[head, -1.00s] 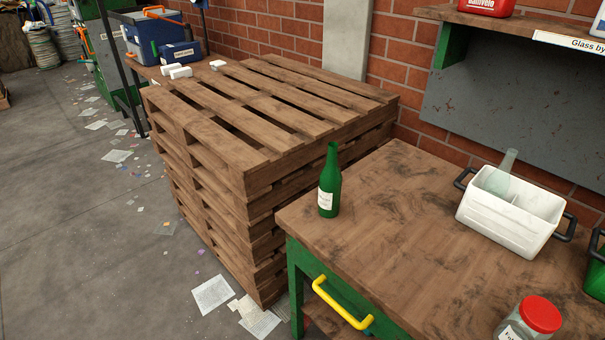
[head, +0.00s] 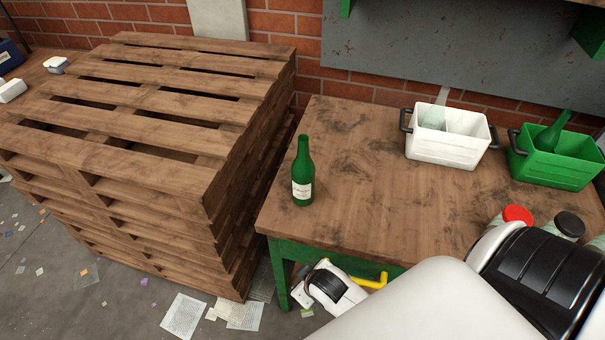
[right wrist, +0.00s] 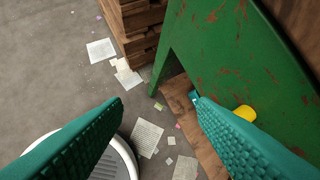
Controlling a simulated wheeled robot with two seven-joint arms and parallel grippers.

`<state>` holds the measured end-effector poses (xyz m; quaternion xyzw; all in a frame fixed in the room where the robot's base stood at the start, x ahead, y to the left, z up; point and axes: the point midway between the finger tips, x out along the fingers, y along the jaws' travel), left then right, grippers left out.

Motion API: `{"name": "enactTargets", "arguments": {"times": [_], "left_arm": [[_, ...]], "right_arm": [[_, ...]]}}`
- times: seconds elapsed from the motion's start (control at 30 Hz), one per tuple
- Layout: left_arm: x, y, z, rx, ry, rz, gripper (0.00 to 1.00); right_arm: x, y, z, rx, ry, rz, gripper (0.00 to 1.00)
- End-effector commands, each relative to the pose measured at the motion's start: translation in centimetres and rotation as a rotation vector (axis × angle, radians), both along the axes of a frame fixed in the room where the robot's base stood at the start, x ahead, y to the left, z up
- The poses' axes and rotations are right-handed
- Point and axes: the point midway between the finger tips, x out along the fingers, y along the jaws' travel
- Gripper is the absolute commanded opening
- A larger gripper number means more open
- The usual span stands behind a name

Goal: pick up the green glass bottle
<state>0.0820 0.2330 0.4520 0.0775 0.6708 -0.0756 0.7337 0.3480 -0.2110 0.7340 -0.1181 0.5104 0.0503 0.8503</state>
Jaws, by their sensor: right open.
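The green glass bottle (head: 303,172) stands upright near the left edge of the wooden-topped workbench (head: 350,190), with a pale label on its front. My right arm comes in from the lower right of the head view, its wrist low in front of the bench's green frame, below the bottle. In the right wrist view my right gripper (right wrist: 158,104) has its two teal fingers wide apart with nothing between them. It points at the floor and the green bench side; the bottle is not in that view. My left gripper is not in view.
A pallet stack (head: 150,110) stands left of the bench. A white bin (head: 440,150) with a clear bottle and a green bin (head: 555,170) with another green bottle stand at the back right. Jars (head: 516,214) are at the right front. A yellow handle (head: 372,283) juts from the bench front.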

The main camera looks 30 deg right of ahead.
Motion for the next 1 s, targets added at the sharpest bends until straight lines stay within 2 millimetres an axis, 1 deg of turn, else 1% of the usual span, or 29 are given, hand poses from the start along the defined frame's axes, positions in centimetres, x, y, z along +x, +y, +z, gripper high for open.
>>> {"name": "enactTargets", "arguments": {"times": [0.03,0.07,0.1,0.17,0.2,0.27,0.3,0.37,0.4,0.47,0.5,0.53,0.57,0.6,0.67,0.7,0.73,0.77,0.8,0.83,0.87,0.9,0.97,1.0], "left_arm": [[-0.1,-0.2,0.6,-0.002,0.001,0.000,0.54],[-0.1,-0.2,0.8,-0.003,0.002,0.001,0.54],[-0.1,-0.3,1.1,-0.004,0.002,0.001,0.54],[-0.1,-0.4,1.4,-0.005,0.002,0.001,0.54],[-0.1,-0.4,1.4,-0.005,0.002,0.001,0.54],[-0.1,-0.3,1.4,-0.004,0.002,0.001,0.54],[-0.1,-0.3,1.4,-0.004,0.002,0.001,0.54],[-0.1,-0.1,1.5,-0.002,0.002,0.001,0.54],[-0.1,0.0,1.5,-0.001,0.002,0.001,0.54],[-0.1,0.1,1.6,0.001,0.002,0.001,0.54],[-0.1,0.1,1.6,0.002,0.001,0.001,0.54],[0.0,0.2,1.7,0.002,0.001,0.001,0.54],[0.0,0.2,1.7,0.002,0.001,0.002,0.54],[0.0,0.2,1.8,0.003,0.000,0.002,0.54],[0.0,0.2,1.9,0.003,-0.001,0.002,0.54],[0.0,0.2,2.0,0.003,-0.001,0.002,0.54],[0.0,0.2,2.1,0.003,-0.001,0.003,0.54],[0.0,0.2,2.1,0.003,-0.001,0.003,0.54],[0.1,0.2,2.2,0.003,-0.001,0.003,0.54],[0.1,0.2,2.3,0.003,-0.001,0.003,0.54],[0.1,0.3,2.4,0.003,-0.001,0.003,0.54],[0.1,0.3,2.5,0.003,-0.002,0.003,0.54],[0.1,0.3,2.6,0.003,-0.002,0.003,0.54],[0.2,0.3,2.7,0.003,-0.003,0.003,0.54]], "right_arm": [[0.5,0.0,2.3,-0.002,-0.025,0.000,0.53],[0.9,0.0,3.6,-0.005,-0.041,0.000,0.53],[1.5,0.0,5.3,-0.010,-0.068,0.002,0.53],[3.0,-0.1,8.0,-0.027,-0.138,0.011,0.53],[4.5,-0.2,9.3,-0.044,-0.200,0.025,0.53],[7.0,-0.1,11.2,-0.070,-0.305,0.052,0.53],[8.7,-0.1,12.6,-0.090,-0.379,0.074,0.53],[11.1,0.3,14.8,-0.117,-0.493,0.114,0.53],[12.6,0.5,16.5,-0.134,-0.572,0.143,0.53],[14.8,1.2,19.1,-0.163,-0.694,0.196,0.53],[16.1,1.7,21.1,-0.182,-0.780,0.236,0.53],[17.1,2.2,22.7,-0.198,-0.846,0.272,0.53],[17.9,2.8,24.3,-0.214,-0.914,0.311,0.53],[19.0,3.7,26.7,-0.237,-1.011,0.372,0.53],[20.2,5.5,30.5,-0.276,-1.166,0.489,0.53],[20.8,7.1,33.1,-0.305,-1.277,0.588,0.53],[20.9,8.4,35.0,-0.326,-1.360,0.675,0.53],[20.9,9.7,36.7,-0.353,-1.439,0.773,0.53],[20.5,11.5,38.5,-0.388,-1.534,0.920,0.53],[20.1,12.8,39.5,-0.414,-1.592,1.039,0.53],[19.6,13.9,40.2,-0.440,-1.639,1.164,0.53],[18.8,15.0,40.6,-0.478,-1.679,1.339,0.53],[17.8,16.0,40.2,-0.536,-1.686,1.615,0.53],[17.3,15.9,39.5,-0.576,-1.654,1.803,0.53]]}}
